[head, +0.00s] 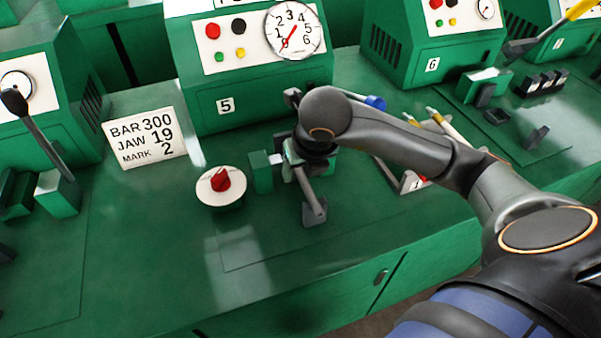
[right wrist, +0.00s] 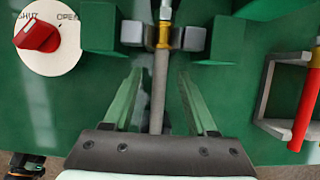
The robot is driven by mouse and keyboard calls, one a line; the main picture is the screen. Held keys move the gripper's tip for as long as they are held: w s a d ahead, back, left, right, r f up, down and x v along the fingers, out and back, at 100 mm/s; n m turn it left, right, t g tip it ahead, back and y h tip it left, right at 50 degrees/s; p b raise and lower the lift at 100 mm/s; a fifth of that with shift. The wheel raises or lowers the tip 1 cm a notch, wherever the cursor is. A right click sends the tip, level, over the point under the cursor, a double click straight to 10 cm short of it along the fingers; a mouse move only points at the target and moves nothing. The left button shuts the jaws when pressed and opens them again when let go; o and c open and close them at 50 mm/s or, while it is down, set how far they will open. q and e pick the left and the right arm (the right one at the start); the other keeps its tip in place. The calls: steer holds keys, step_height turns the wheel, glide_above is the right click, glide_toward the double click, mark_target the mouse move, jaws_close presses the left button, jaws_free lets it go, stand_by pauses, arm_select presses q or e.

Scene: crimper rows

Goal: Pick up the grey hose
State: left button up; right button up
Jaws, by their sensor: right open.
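The grey hose (right wrist: 160,85) runs straight out of a brass ferrule (right wrist: 163,38) between two grey jaw blocks (right wrist: 195,38) in the right wrist view. In the head view the hose (head: 304,184) extends toward me from the green jaws of machine 5 to a small grey support (head: 314,211). My right gripper (right wrist: 160,75) is open, with one finger on each side of the hose and a gap on both sides. Its palm hides the hose's near end. In the head view the right gripper (head: 316,158) is mostly hidden under my wrist. My left gripper is not in view.
A red knob on a white dial (head: 221,187) stands left of the jaws. A white card (head: 145,137) reads BAR 300, JAW 19, MARK 2. To the right is a grey rack (right wrist: 268,90) with a red-handled item (right wrist: 308,105). Machine 5 (head: 250,80) stands behind.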

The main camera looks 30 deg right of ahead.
steer(key=shift+f+b, duration=0.2)
steer(key=shift+b, duration=0.2)
stand_by(0.3)
steer(key=shift+c, duration=0.3)
jaws_close()
stand_by(0.3)
